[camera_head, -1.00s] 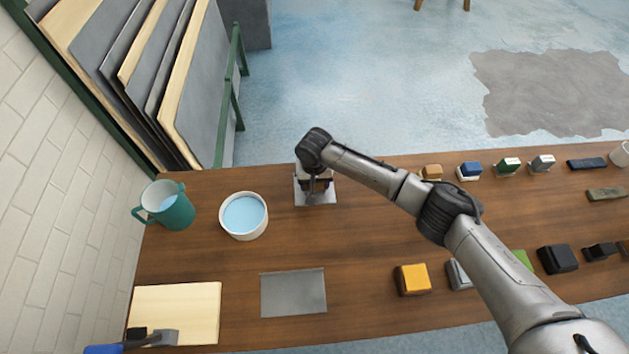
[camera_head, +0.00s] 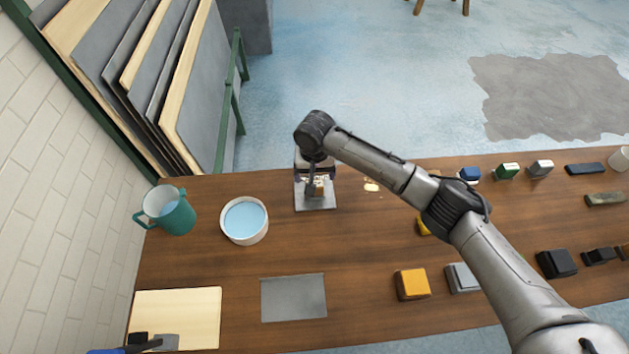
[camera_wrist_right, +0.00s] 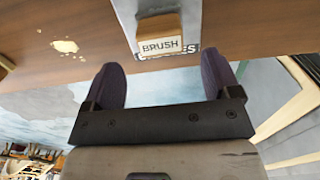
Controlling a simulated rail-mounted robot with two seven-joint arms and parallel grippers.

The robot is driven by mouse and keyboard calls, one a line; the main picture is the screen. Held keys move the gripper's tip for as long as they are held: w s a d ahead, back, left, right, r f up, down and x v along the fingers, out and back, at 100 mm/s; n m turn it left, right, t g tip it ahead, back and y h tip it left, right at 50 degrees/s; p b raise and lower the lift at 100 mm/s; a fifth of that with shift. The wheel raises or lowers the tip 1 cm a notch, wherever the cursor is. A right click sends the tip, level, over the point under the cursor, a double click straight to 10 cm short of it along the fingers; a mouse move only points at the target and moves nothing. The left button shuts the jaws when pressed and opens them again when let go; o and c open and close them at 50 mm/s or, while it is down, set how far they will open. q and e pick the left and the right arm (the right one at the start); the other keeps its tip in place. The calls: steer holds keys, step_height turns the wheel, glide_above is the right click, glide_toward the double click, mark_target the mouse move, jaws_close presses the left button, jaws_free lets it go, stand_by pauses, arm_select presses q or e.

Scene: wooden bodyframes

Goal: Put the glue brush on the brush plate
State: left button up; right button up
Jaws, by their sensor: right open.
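The glue brush is a tan block (camera_head: 317,188) with a white label reading "BRUSH". It sits on the grey brush plate (camera_head: 317,205) at the back of the table. In the right wrist view the brush (camera_wrist_right: 160,30) rests on the plate (camera_wrist_right: 126,10), partly covering the plate's printed label. My right gripper (camera_head: 315,174) is just behind and above the brush. In the wrist view its two dark fingers (camera_wrist_right: 162,63) are spread and empty, with the brush beyond their tips.
A white bowl of blue liquid (camera_head: 245,220) and a teal mug (camera_head: 167,212) stand left of the plate. A grey sheet (camera_head: 293,298), a yellow block (camera_head: 412,284) and a pale board (camera_head: 178,316) lie nearer. Several blocks line the right side, partly behind my arm.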

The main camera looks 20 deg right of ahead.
steer(key=shift+r, duration=2.45)
